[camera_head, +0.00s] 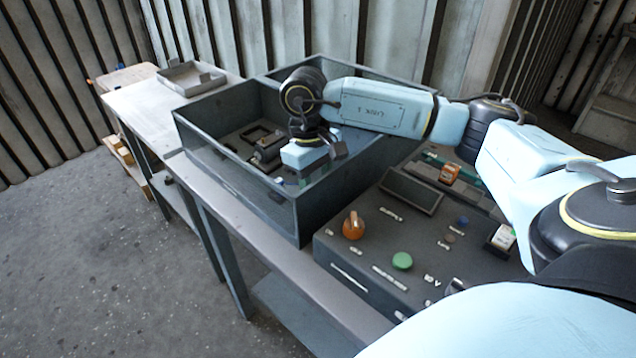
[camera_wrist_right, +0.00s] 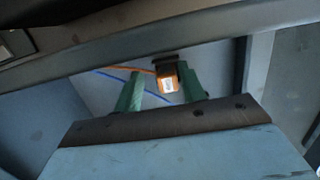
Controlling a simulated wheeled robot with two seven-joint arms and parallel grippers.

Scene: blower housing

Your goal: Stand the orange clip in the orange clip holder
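An orange clip (camera_wrist_right: 168,82) with a white label shows in the right wrist view, just beyond my fingertips and closer to the right-hand green finger. A dark piece (camera_wrist_right: 165,62) sits against its far end. My right gripper (camera_wrist_right: 161,88) has its two green fingers apart, with a gap between them; whether one touches the clip, I cannot tell. In the head view my right gripper (camera_head: 318,160) hangs inside the grey open box (camera_head: 235,200), and the clip there is hidden. I cannot identify the orange clip holder for sure. My left gripper is not in view.
The box walls stand close around my right gripper. Dark fixtures (camera_head: 262,142) sit on its floor. A control panel (camera_head: 345,258) with an orange knob (camera_head: 353,225) and a green button (camera_head: 402,261) is nearer. An orange labelled block (camera_head: 449,173) stands behind it. A shallow tray (camera_head: 190,78) lies farther left.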

